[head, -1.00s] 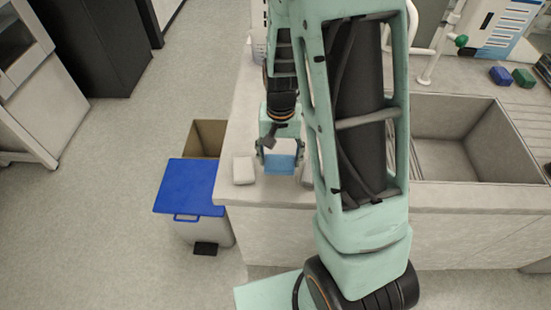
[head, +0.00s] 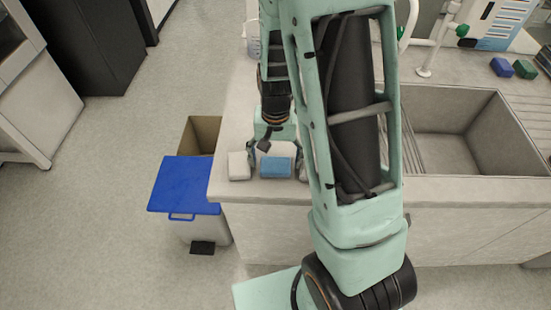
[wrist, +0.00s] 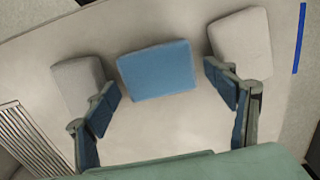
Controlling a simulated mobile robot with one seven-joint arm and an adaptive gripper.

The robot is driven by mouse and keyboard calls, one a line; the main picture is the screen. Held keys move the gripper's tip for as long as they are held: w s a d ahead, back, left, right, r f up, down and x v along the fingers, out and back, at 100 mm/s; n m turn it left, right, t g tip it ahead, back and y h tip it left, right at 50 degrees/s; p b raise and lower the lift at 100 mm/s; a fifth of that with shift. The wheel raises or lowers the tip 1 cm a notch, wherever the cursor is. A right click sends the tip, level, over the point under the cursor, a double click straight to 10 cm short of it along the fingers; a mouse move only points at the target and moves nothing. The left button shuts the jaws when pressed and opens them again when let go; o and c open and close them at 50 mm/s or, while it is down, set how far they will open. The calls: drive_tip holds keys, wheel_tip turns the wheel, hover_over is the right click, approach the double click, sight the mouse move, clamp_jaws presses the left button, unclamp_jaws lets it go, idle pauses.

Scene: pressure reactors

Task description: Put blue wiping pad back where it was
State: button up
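The blue wiping pad (head: 276,167) lies flat on the counter near its front edge, between two white pads. In the wrist view the blue pad (wrist: 157,70) shows whole, with a white pad (wrist: 77,84) on its left and another white pad (wrist: 241,42) on its right. My gripper (wrist: 163,82) is open and empty, its fingers spread wider than the blue pad and apart from it. In the head view my gripper (head: 276,150) is just behind the pads. The right-hand white pad is mostly hidden behind my arm there.
A bin with a blue lid (head: 183,186) stands on the floor left of the counter (head: 240,110). A sink (head: 445,135) is to the right. A blue block (head: 501,67) and a green block (head: 525,69) lie behind the sink.

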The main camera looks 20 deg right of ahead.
sight(276, 161)
wheel_tip(276, 161, up, 12)
drive_tip(key=p, duration=0.1)
drive_tip(key=shift+r, duration=0.2)
idle(0.5)
idle(0.3)
